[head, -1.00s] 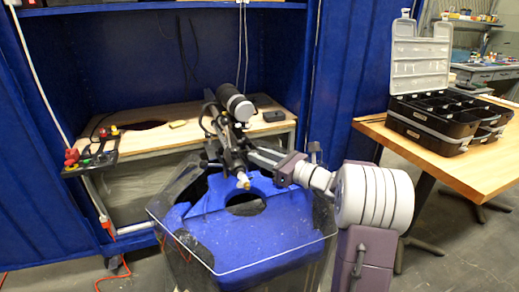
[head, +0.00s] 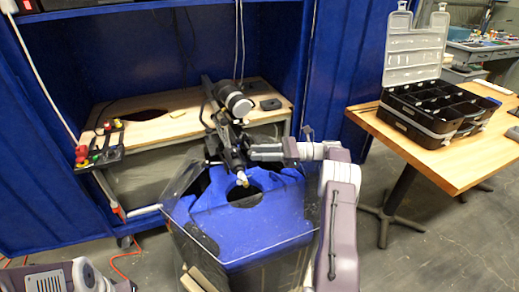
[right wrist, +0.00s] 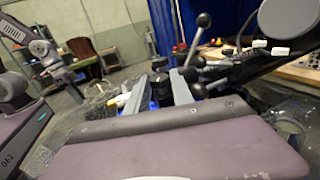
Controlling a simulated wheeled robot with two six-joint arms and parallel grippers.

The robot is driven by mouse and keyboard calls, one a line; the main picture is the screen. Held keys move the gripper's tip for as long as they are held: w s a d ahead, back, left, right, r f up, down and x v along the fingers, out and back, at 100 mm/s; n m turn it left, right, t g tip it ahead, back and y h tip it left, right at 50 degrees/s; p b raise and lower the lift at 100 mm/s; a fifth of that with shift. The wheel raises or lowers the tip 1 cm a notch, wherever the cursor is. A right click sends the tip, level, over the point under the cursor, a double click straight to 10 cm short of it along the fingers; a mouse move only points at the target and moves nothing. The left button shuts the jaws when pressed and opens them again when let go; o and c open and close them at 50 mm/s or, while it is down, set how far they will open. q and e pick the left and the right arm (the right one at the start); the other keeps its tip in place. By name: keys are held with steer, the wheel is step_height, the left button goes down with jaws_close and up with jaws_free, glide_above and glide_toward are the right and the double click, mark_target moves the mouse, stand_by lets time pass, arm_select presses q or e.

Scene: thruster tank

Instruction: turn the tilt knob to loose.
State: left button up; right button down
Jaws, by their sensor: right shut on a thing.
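The thruster assembly stands over the clear-walled tank (head: 215,252), with a dark cylinder with a pale band (head: 234,100) at its top. My right gripper (head: 253,152) reaches in from the right to the middle of its mount. In the right wrist view its two grey fingers (right wrist: 160,84) flank a small dark knob (right wrist: 160,88), and they are shut on it. The knob's markings are too small to read, and the fingers largely hide it in the head view. My left arm shows at the lower left of the head view; its finger opening cannot be made out.
A wooden bench (head: 165,115) with a control panel of colored buttons (head: 98,150) stands behind the tank. An open black case (head: 430,115) sits on the wooden table (head: 455,165) at right. Black levers (right wrist: 203,22) rise close by the fingers.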

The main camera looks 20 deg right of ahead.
arm_select(q)
steer(key=shift+r, duration=0.35)
arm_select(e)
steer(key=shift+n+g, duration=0.3)
steer(key=shift+g, duration=0.1)
steer(key=c, duration=1.1)
jaws_free()
steer(key=shift+w, duration=0.1)
